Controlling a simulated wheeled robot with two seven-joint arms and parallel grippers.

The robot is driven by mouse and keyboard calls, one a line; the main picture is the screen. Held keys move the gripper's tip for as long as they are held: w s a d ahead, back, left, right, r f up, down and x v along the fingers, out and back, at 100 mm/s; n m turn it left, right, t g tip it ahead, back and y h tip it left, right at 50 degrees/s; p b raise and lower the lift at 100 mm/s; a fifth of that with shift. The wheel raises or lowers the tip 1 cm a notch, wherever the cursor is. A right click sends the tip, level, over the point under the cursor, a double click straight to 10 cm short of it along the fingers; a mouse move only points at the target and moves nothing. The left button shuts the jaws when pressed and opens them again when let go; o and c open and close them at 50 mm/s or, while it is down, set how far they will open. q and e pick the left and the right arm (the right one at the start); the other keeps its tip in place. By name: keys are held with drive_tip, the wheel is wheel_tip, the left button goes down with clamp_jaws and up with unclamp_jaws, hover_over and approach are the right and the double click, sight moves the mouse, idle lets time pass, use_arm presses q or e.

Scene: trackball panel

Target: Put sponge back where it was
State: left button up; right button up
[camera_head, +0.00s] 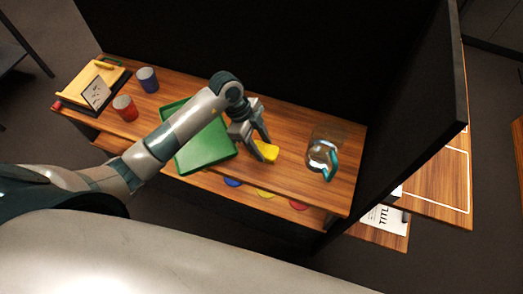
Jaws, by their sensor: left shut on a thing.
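The yellow sponge (267,151) is at the wooden table's middle right, just right of the green tray. My left gripper (260,143) reaches over the tray from the left and is shut on the sponge. The fingers hide part of the sponge. I cannot tell whether the sponge touches the table or is held slightly above it. My right gripper is not in view.
The green tray (206,152) lies left of the sponge, partly behind my arm. A glass jug (322,154) with a teal handle stands to the right. A red cup (125,108), a blue cup (147,79) and a yellow box (93,82) are at the left. Dark panels rise behind and right.

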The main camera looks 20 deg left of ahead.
sight(259, 147)
use_arm(q)
wheel_tip(259, 147, down, 3)
drive_tip(key=shift+f+p, duration=0.15)
drive_tip(key=shift+p, duration=0.65)
drive_tip(key=shift+f, duration=0.35)
drive_tip(key=o, duration=1)
drive_tip(key=shift+f, duration=0.1)
drive_tip(key=shift+a+r, duration=0.15)
drive_tip(key=shift+r, duration=0.3)
drive_tip(key=shift+b+v, duration=1.5)
drive_tip(key=shift+v, duration=4.15)
